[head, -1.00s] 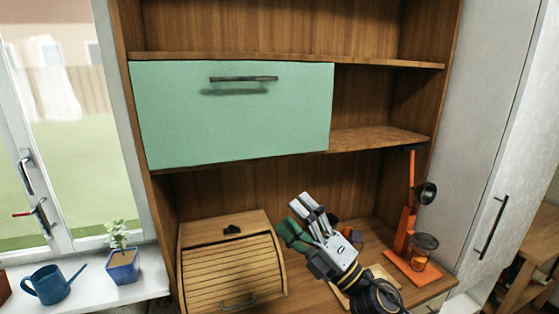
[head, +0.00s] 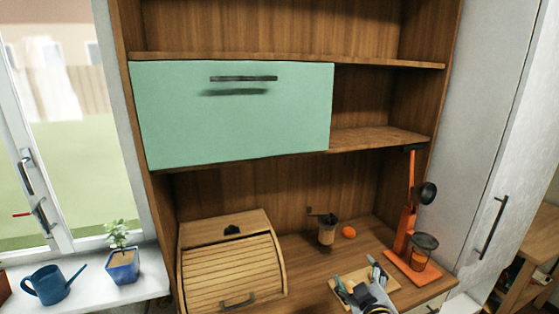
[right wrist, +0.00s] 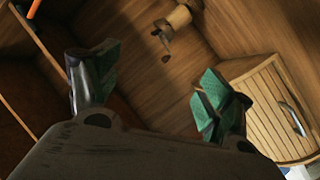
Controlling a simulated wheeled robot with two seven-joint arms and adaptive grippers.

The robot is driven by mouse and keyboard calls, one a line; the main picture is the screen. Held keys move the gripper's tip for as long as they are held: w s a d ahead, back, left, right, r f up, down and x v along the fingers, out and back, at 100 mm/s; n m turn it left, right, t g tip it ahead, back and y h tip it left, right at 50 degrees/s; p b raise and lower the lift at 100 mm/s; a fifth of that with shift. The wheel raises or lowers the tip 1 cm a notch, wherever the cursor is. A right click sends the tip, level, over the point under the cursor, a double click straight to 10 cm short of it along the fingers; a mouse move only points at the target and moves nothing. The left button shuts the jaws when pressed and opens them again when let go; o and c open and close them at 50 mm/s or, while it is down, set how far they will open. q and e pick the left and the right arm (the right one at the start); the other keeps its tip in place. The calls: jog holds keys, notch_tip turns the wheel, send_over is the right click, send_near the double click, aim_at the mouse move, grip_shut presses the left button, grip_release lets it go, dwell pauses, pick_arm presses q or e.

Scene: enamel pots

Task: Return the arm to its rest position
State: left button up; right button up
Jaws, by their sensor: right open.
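My right gripper (head: 358,280) is low in the head view, at the front of the wooden counter, in front of and above a pale board (head: 378,275). It is empty. In the right wrist view its two green-padded fingers stand wide apart (right wrist: 158,82), with only the wooden cabinet between them. Most of my right arm is below the head view's edge. My left gripper is not in view.
A roll-front bread box (head: 232,265) stands left of my right gripper. A hand grinder (head: 327,232) and an orange (head: 349,232) are behind it. An orange press (head: 408,240) stands to the right. A green cabinet door (head: 235,115) is shut above.

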jog(key=s+d+f+m+g, duration=0.2)
jog(key=s+f+m+g, duration=0.3)
jog(key=s+f+g, duration=1.15)
jog(key=s+f+t+p, duration=0.1)
jog(key=s+f, duration=0.2)
jog(key=f, duration=0.8)
jog(key=s+f+t+p, duration=0.1)
jog(key=s+f, duration=0.1)
jog(key=f, duration=1)
jog(key=s+f+t+p, duration=0.1)
jog(key=s+f, duration=0.2)
jog(key=f, duration=0.8)
jog(key=s+d+f+p, duration=0.1)
jog(key=s+d+f, duration=0.1)
jog(key=s+f, duration=0.6)
jog(key=s+d+f+p, duration=0.1)
jog(key=s+d+f, duration=0.1)
jog(key=s+f, duration=0.6)
jog(key=s+g, duration=0.1)
jog(key=s, duration=0.4)
jog(key=shift+s+f+n+y, duration=0.25)
jog(key=shift+f+n+y, duration=0.05)
